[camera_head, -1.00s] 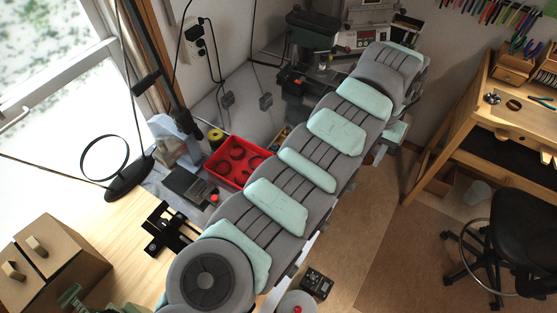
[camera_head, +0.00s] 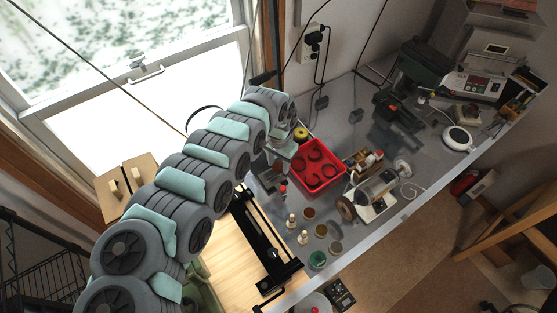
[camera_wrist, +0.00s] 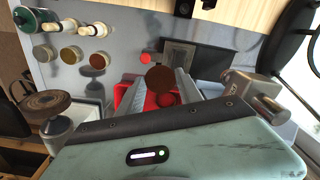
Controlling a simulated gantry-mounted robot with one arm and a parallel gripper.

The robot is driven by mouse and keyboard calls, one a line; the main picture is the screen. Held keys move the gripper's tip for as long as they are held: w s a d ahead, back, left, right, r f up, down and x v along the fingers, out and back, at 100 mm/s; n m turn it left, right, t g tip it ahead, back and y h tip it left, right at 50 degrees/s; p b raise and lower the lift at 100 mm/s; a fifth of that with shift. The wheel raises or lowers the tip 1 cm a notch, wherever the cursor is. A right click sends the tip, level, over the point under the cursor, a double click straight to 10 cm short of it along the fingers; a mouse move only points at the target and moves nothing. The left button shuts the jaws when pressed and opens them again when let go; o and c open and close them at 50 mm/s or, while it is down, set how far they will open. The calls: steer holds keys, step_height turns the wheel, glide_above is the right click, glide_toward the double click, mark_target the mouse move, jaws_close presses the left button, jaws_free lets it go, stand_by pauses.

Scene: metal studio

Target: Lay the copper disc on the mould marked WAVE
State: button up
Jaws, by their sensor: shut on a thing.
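My gripper (camera_wrist: 162,84) is shut on a round reddish-brown disc (camera_wrist: 162,78), the copper disc, held between its fingertips in the wrist view. Beyond the disc lies a dark square plate (camera_wrist: 180,57) on a grey base, apart from the disc in the picture, with a small red knob (camera_wrist: 145,58) beside it. No WAVE marking can be read in any view, so I cannot tell which thing is that mould. In the head view my arm hides part of the bench around the gripper, and the disc cannot be made out there.
A red tray (camera_head: 341,170) holding dark curved pieces stands right of my wrist. Several small coloured pots (camera_head: 317,259) and pale pegs stand nearer. A motor with a brown wheel (camera_head: 346,208) stands right of them. A black rail frame (camera_head: 262,240) lies on the wooden bench.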

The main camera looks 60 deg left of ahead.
steer(key=a+b, duration=0.1)
steer(key=a+f+b, duration=0.1)
steer(key=b, duration=0.1)
steer(key=a+b, duration=0.1)
steer(key=b, duration=0.1)
steer(key=shift+s+a+f, duration=0.2)
steer(key=shift+s+a, duration=0.1)
steer(key=shift+a, duration=0.2)
steer(key=shift+r, duration=0.1)
stand_by(0.4)
